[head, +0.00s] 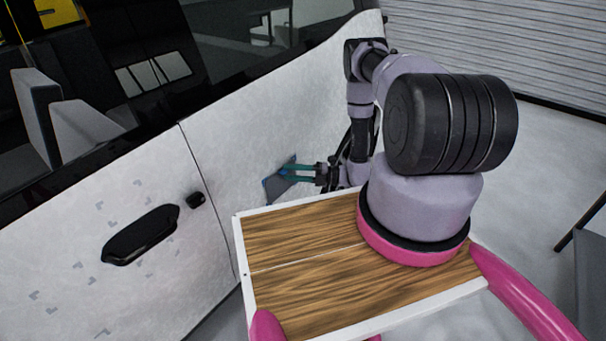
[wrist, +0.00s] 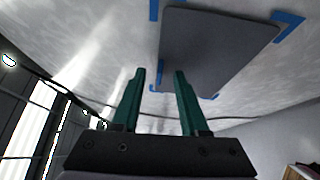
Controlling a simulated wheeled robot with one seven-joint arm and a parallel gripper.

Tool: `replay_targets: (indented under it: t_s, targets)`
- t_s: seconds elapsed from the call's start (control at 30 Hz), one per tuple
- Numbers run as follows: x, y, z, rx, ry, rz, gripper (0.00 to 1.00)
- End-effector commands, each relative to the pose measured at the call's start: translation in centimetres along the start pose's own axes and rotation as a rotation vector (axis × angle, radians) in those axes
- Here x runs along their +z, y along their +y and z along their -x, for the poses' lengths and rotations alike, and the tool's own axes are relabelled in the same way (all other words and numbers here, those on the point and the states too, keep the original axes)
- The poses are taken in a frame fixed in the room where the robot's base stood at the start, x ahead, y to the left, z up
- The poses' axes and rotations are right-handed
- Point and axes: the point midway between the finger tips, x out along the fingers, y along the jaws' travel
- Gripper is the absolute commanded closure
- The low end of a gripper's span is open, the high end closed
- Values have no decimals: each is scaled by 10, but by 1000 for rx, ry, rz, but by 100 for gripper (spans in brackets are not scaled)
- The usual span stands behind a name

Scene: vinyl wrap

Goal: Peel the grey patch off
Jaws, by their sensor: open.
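The grey patch (wrist: 215,50) is on the white vehicle side panel, with blue corner marks (wrist: 290,24) around it in the wrist view. In the head view the patch (head: 273,188) is small and partly hidden behind my gripper. My gripper (wrist: 159,72) has two green fingers, spread apart with nothing seen between them. In the wrist view, the right fingertip overlaps the patch's lower left edge, and the left fingertip is left of the patch. In the head view my gripper (head: 283,172) is close to the panel; I cannot tell whether it touches the patch.
The white vehicle side (head: 225,150) runs along the left, with a black door handle (head: 140,235) and dark windows above. Small grey marks dot the door. Grey floor is open on the right, before a ribbed shutter (head: 500,45). A dark-legged table (head: 590,215) stands at the right edge.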

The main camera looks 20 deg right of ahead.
Motion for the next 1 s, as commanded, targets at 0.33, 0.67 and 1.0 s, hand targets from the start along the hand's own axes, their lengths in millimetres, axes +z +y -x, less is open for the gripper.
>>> replay_targets:
  t_s: [0.33, 0.67, 1.0]
  targets:
    - [0, 0, -5, 0, 1, 0, 56]
    - [0, 0, -5, 0, 1, 0, 100]
    - [0, 0, -5, 0, 1, 0, 100]
